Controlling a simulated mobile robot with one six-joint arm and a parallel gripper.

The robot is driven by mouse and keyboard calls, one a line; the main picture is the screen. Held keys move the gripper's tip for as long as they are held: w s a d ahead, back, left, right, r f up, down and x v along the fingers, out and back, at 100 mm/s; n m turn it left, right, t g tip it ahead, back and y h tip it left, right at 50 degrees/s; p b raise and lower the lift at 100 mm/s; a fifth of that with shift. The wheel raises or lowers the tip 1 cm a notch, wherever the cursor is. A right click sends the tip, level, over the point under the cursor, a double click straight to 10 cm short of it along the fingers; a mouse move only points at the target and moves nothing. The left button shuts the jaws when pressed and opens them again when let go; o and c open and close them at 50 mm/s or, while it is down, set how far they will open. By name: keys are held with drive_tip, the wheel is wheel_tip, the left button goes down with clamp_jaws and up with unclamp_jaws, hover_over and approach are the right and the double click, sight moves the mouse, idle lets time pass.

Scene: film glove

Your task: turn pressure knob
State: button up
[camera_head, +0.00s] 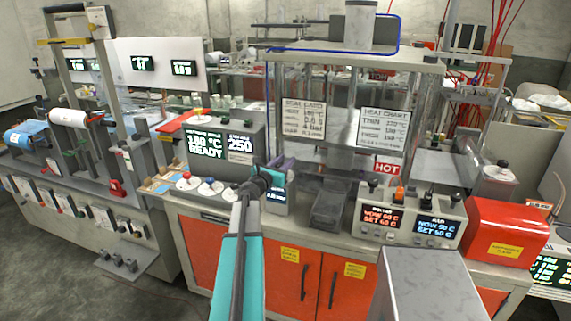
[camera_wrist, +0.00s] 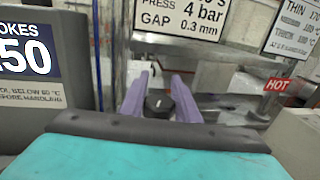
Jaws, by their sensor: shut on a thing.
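The pressure knob is a black round knob (camera_wrist: 158,104) with a pale mark on top, seen in the wrist view. The purple fingers of my gripper (camera_wrist: 159,98) stand on either side of it, shut on it. In the head view my gripper (camera_head: 284,165) is at a small grey box (camera_head: 277,208) with a small lit display, in front of the press frame. My teal and black wrist hides part of that box, and I cannot make out the knob there.
A grey control box (camera_head: 222,143) reading 180 °C READY stands left of my gripper. A dark tray (camera_head: 329,207) lies to the right. Further right are a two-display controller (camera_head: 410,218), a HOT sign (camera_head: 387,168) and a red box (camera_head: 505,230). Cards hang behind.

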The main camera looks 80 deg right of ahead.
drive_tip(key=shift+w+f+n+t+h+b, duration=0.1)
drive_tip(key=shift+n+t+h+b, duration=0.05)
drive_tip(key=shift+n+t+b, duration=0.4)
drive_tip(key=shift+w+f+n+t+h+b, duration=0.15)
drive_tip(key=shift+n+t+b, duration=0.2)
drive_tip(key=shift+t+b, duration=0.4)
drive_tip(key=shift+w+d+r+n+t+b, duration=0.1)
drive_tip(key=shift+n+t+b, duration=0.25)
drive_tip(key=shift+t, duration=0.3)
drive_tip(key=shift+w+r+n+t+b, duration=0.1)
drive_tip(key=shift+n+t+b, duration=0.1)
drive_tip(key=shift+n+t, duration=0.35)
drive_tip(key=shift+w+n+t+b, duration=0.2)
drive_tip(key=shift+n+t+b, duration=0.15)
drive_tip(key=shift+t, duration=0.35)
drive_tip(key=shift+w+n+t+b, duration=0.15)
drive_tip(key=shift+n+t+b, duration=0.15)
drive_tip(key=shift+t, duration=0.4)
